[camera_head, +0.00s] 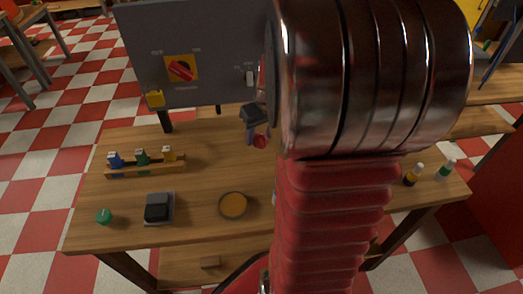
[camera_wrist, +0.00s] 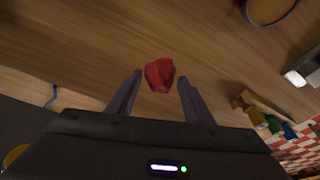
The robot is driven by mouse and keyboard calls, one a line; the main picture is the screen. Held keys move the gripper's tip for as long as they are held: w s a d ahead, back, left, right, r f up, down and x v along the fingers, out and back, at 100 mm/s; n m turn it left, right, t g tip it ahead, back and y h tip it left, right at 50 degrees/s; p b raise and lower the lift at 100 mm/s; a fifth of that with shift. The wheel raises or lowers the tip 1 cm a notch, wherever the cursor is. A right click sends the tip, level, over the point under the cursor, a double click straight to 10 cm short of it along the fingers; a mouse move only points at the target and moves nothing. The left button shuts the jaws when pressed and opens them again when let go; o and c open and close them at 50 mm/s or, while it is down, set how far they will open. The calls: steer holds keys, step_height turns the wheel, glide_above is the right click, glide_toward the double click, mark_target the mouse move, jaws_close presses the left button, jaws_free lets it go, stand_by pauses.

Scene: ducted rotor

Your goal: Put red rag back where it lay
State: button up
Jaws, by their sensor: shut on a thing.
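The red rag (camera_wrist: 159,74) is a small crumpled piece between the tips of my gripper (camera_wrist: 159,88) in the wrist view. My gripper is shut on it, with the dark fingers on either side. In the head view the gripper (camera_head: 257,133) hangs over the wooden table (camera_head: 215,185), and a bit of the red rag (camera_head: 261,142) shows below the fingers. The rag looks held above the wood, but the exact gap cannot be told. My arm hides much of the table's middle and right.
A grey panel (camera_head: 215,85) with a red rotary switch (camera_head: 180,69) stands behind the table. Small bottles (camera_head: 412,176) stand at right.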

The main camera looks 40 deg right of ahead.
mark_target(263, 138)
steer(key=shift+f, duration=1.6)
steer(key=shift+f, duration=0.1)
steer(key=shift+f, duration=1.8)
steer(key=o, duration=1.1)
steer(key=v, duration=1.2)
steer(key=shift+r, duration=0.1)
steer(key=shift+w, duration=0.1)
